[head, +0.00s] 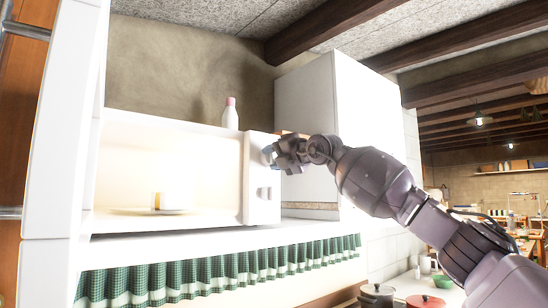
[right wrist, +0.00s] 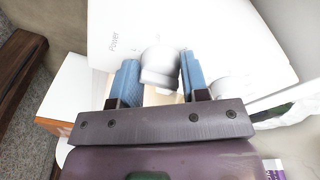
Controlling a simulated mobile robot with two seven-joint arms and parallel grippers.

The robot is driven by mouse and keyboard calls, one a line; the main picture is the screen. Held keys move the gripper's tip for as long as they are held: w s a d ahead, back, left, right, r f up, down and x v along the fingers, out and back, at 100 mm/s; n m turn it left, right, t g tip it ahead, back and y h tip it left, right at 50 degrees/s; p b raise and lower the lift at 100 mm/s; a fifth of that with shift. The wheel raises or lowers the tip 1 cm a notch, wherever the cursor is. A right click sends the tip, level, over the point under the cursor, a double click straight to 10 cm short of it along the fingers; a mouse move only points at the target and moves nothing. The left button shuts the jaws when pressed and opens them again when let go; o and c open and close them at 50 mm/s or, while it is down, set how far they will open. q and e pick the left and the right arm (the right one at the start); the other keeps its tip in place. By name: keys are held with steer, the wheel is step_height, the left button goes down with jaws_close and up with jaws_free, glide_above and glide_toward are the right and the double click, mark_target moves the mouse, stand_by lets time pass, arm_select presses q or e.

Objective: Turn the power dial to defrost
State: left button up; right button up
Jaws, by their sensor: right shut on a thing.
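The white microwave (head: 262,212) stands on a shelf at the left of the head view, with its control panel on its right side. In the right wrist view the power dial (right wrist: 159,68) is a white knob beside the printed word "Power". My right gripper (head: 272,154) is at the upper part of the panel and hides most of that dial in the head view. In the right wrist view its blue fingers (right wrist: 160,76) are on either side of the dial, shut on it. The dial's pointer and setting marks cannot be read. My left gripper is not in view.
A second, lower knob (head: 264,193) sits below; it also shows in the right wrist view (right wrist: 229,90). A pink-capped white bottle (head: 230,116) stands on the microwave. A white cabinet (head: 310,120) is close behind my right gripper. A green checked curtain (head: 215,273) hangs below.

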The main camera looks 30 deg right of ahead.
steer(key=n+p, duration=0.1)
steer(key=n, duration=0.1)
steer(key=shift+r+n, duration=0.15)
steer(key=shift+n, duration=0.15)
steer(key=n+p, duration=0.1)
steer(key=n, duration=0.1)
steer(key=shift+n, duration=0.3)
steer(key=n+p, duration=0.1)
steer(key=n, duration=0.2)
steer(key=n+g+h, duration=0.1)
steer(key=n, duration=0.1)
steer(key=shift+a+n+p, duration=0.2)
steer(key=shift+n+p, duration=0.2)
steer(key=n+h, duration=0.1)
steer(key=n, duration=0.3)
steer(key=shift+a+p, duration=0.1)
steer(key=shift+p, duration=0.3)
steer(key=n, duration=0.4)
steer(key=shift+h, duration=0.3)
steer(key=shift+n+h, duration=0.3)
steer(key=shift+n, duration=0.6)
steer(key=shift+n+p, duration=0.3)
